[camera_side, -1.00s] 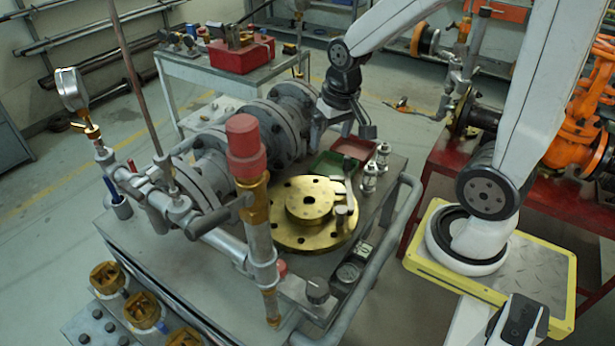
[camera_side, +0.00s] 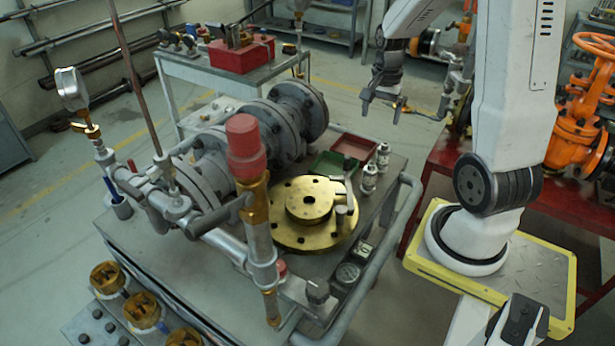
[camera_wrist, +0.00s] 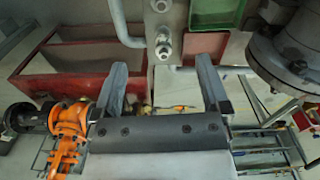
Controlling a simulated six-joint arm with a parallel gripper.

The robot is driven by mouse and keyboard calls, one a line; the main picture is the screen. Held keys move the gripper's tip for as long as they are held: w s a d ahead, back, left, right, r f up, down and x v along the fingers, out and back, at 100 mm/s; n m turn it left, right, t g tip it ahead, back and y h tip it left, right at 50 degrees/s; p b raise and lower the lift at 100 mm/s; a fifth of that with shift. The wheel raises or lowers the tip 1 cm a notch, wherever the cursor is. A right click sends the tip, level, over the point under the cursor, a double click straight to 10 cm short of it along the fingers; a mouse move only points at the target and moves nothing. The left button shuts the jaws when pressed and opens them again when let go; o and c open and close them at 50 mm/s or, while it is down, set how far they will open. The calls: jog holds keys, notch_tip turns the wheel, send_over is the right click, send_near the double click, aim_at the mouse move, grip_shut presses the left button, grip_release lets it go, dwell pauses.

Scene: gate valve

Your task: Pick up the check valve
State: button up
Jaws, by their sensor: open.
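Two small silver cylindrical fittings stand upright on the cart top near its right edge in the side view, a rear one (camera_side: 383,157) and a front one (camera_side: 369,180). I take one as the check valve but cannot tell which. My gripper (camera_side: 381,110) is open and empty, raised above and beyond the rear fitting. In the wrist view the two fittings, a nearer-centre one (camera_wrist: 163,45) and one at the top edge (camera_wrist: 160,6), line up between my open fingers (camera_wrist: 162,70), apart from them.
A green tray (camera_side: 328,163) and a red tray (camera_side: 352,147) lie beside the fittings. A brass flange (camera_side: 290,232) and a large grey flanged valve (camera_side: 290,125) take up the cart. A handrail (camera_side: 400,215) runs along its right edge. An orange valve (camera_side: 580,130) stands right.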

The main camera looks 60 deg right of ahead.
send_over(371, 169)
jog(key=d, duration=0.1)
notch_tip(371, 169, down, 12)
jog(key=shift+w+r, duration=0.1)
jog(key=shift+r, duration=0.15)
jog(key=shift+f, duration=0.1)
jog(key=shift+f, duration=1.2)
jog(key=shift+f, duration=0.15)
jog(key=shift+w+f, duration=0.1)
jog(key=shift+f, duration=2.35)
grip_shut()
